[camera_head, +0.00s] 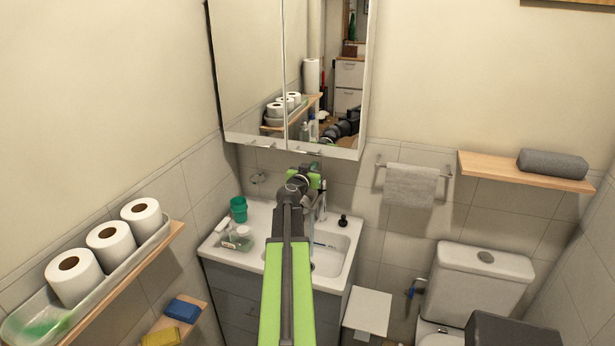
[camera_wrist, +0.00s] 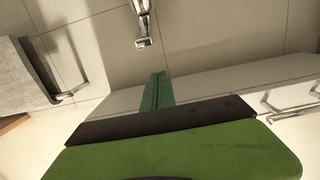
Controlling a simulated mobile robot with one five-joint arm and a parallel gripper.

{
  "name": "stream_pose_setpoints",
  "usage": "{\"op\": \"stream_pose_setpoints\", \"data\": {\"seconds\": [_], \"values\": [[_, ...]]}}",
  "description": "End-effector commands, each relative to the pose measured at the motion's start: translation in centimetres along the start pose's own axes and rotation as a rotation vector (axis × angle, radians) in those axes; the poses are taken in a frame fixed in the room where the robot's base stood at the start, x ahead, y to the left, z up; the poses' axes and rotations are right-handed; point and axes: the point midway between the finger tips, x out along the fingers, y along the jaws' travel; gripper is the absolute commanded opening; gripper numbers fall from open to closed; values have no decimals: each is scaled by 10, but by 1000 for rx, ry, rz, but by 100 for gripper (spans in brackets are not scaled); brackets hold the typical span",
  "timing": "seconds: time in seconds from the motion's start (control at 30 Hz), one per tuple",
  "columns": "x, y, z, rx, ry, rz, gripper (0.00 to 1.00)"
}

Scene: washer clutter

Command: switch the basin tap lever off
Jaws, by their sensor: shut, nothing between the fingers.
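The chrome basin tap (camera_head: 322,205) stands at the back of the white basin (camera_head: 335,258), just right of my arm. My arm hides part of the tap and basin. In the wrist view the picture is upside down, and the chrome tap (camera_wrist: 142,12) shows at the top with its flat lever end (camera_wrist: 146,43) pointing down the picture. My gripper (camera_head: 318,178) is at the tap's height or a little above it in the head view. In the wrist view its green fingers (camera_wrist: 157,90) are shut and empty, with a visible gap between them and the lever.
A mirror cabinet (camera_head: 245,70) hangs above the basin. A towel (camera_head: 410,185) hangs right. A shelf with toilet rolls (camera_head: 111,243) is at left.

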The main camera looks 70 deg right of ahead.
Motion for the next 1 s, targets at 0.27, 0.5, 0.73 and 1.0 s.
{"op": "stream_pose_setpoints", "data": {"seconds": [0.27,0.5,0.73,1.0], "values": [[-7,1,40,-1,0,0,0],[-7,1,38,-1,0,1,0],[-13,1,49,-1,0,0,0],[-35,2,101,-2,0,2,0]]}}
